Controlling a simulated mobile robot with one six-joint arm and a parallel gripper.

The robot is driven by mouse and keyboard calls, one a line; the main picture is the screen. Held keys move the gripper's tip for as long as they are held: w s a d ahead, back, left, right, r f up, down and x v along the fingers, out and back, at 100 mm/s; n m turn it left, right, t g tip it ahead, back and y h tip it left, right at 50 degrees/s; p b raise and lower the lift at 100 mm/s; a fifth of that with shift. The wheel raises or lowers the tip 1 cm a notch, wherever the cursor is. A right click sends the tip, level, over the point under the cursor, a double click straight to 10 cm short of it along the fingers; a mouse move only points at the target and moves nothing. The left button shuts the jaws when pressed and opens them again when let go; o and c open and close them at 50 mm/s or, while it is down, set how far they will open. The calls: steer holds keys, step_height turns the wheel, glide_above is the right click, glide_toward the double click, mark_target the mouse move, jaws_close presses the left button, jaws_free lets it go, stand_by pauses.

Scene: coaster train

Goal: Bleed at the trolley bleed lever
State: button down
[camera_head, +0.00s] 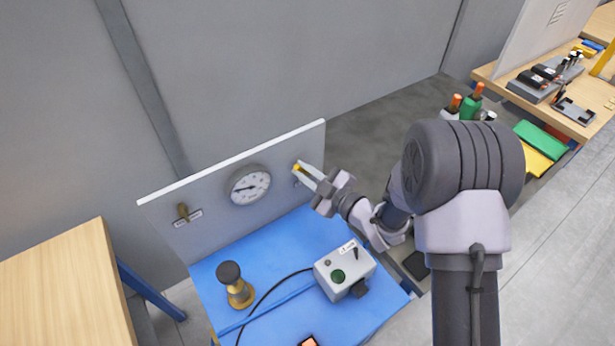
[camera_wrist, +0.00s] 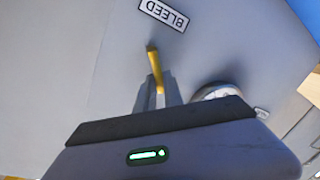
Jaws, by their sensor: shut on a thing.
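The trolley bleed lever is a small yellow lever (camera_wrist: 153,62) on the grey panel (camera_head: 222,205). Its yellow tip (camera_head: 296,167) also shows in the head view, at the panel's right end. A BLEED label (camera_wrist: 163,14) sits beside it in the wrist view. My gripper (camera_wrist: 158,88) is shut on the lever, with a finger on each side of it. In the head view my gripper (camera_head: 303,171) reaches to the panel from the right. The fingers hide part of the lever.
A round gauge (camera_head: 250,186) and a brass valve (camera_head: 183,212) are on the panel. The blue trolley top (camera_head: 290,244) carries a grey control box (camera_head: 343,268) with a black cable and a brass piece with a black knob (camera_head: 235,284). A wooden table (camera_head: 62,285) stands at left.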

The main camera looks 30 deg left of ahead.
mark_target(290, 176)
steer(key=f+n+b, duration=0.1)
steer(key=b, duration=0.2)
steer(key=s+n+b, duration=0.1)
steer(key=n+b, duration=0.1)
steer(key=b, duration=0.1)
steer(key=f+n+t+h+b, duration=0.1)
steer(key=n+b, duration=0.1)
steer(key=b, duration=0.2)
steer(key=shift+s+a+f, duration=0.25)
steer(key=shift+a+f, duration=0.1)
steer(key=n+b, duration=0.1)
steer(key=b, duration=0.2)
steer(key=n+b, duration=0.1)
steer(key=b, duration=0.1)
steer(key=shift+s+f+n+t+h+b, duration=0.15)
steer(key=shift+f+n+t+h+b, duration=0.15)
steer(key=shift+f+n+t+b, duration=0.1)
steer(key=shift+n+b, duration=0.3)
steer(key=shift+b, duration=0.2)
steer(key=c, duration=1.5)
jaws_free()
